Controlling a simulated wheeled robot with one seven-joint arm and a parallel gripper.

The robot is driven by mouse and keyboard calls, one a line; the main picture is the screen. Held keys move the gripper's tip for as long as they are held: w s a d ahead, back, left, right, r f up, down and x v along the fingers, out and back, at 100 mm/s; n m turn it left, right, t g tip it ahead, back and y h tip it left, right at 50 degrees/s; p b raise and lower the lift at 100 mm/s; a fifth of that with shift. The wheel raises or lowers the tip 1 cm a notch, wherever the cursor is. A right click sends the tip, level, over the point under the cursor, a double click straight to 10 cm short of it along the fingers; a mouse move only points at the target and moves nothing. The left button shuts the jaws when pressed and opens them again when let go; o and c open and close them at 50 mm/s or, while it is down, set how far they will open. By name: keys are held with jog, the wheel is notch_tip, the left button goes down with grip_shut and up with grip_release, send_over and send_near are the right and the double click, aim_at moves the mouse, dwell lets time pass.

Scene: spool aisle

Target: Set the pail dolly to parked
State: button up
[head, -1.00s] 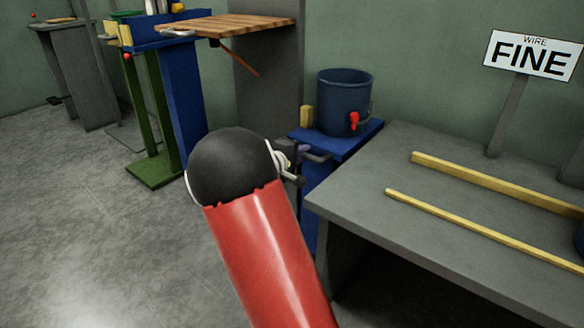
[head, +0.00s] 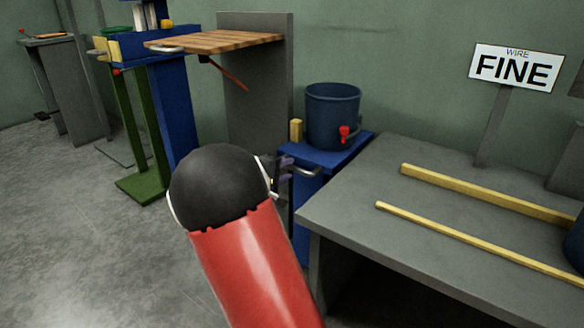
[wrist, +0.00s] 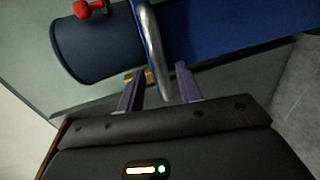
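The pail dolly is a blue stand (head: 335,158) carrying a dark blue pail (head: 333,112) with a red tap (head: 344,133). A bent metal handle (head: 306,171) sticks out from the dolly's near left side. In the wrist view the handle (wrist: 154,50) runs down between my gripper's two purple fingers, with the pail (wrist: 95,45) at upper left and the blue dolly top (wrist: 230,30) at upper right. My gripper (wrist: 158,88) is open, its fingers apart on either side of the handle. In the head view my arm partly hides the gripper (head: 284,172).
A grey bench (head: 400,220) with two yellow rails stands right of the dolly, under a FINE wire sign (head: 515,68). A wooden shelf (head: 215,40) and a blue post (head: 178,110) stand at left. Grey floor (head: 70,240) is clear at lower left.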

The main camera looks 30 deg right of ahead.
jog(key=shift+v, duration=1.95)
